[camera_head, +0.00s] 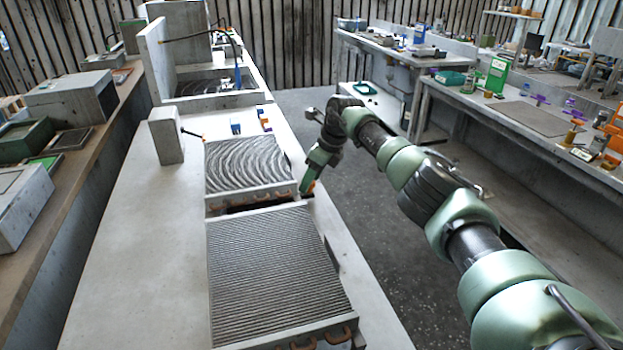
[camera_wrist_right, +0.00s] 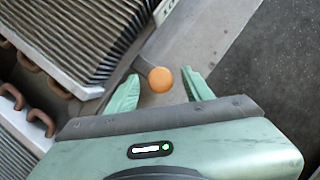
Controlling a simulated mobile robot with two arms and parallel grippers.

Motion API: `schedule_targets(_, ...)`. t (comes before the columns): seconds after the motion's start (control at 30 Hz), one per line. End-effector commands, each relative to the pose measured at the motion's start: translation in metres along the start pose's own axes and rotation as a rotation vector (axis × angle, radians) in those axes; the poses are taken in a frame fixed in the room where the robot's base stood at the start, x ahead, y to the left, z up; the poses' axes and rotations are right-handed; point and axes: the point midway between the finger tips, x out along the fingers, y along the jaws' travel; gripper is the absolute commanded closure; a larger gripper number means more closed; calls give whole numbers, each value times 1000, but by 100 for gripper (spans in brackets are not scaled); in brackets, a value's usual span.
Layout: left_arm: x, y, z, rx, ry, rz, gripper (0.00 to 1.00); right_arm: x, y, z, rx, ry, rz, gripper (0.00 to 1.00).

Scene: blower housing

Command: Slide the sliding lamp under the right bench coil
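Two finned coils lie on the grey bench: a near one (camera_head: 268,270) with straight fins and a far one (camera_head: 248,163) with wavy-looking fins. I cannot tell which is the right bench coil. An orange round knob (camera_wrist_right: 160,80) on a short dark rod sticks out at the coil edge in the right wrist view. It may be the sliding lamp's handle; no lamp body is clear. My right gripper (camera_head: 308,188) is low beside the far coil's right edge. In the wrist view its green fingers (camera_wrist_right: 161,92) are apart, on either side of the knob, without visible contact. My left gripper is not in view.
A grey upright block (camera_head: 166,136) stands left of the far coil. Copper tube bends (camera_wrist_right: 37,115) show between the coils. The bench's left part is clear. An open floor aisle (camera_head: 350,220) runs on the right, with a cluttered workbench (camera_head: 525,125) beyond.

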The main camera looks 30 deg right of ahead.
Motion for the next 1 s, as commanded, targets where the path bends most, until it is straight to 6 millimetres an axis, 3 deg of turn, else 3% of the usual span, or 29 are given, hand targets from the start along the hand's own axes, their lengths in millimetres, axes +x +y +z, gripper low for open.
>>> schedule_targets(0.23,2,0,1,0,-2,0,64,-8,-1,0,-2,-2,-1,49)
schedule_targets(0.63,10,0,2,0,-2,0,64,-69,0,0,-1,-1,-1,49)
schedule_targets(1.0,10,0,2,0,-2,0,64,-78,0,0,0,1,0,49)
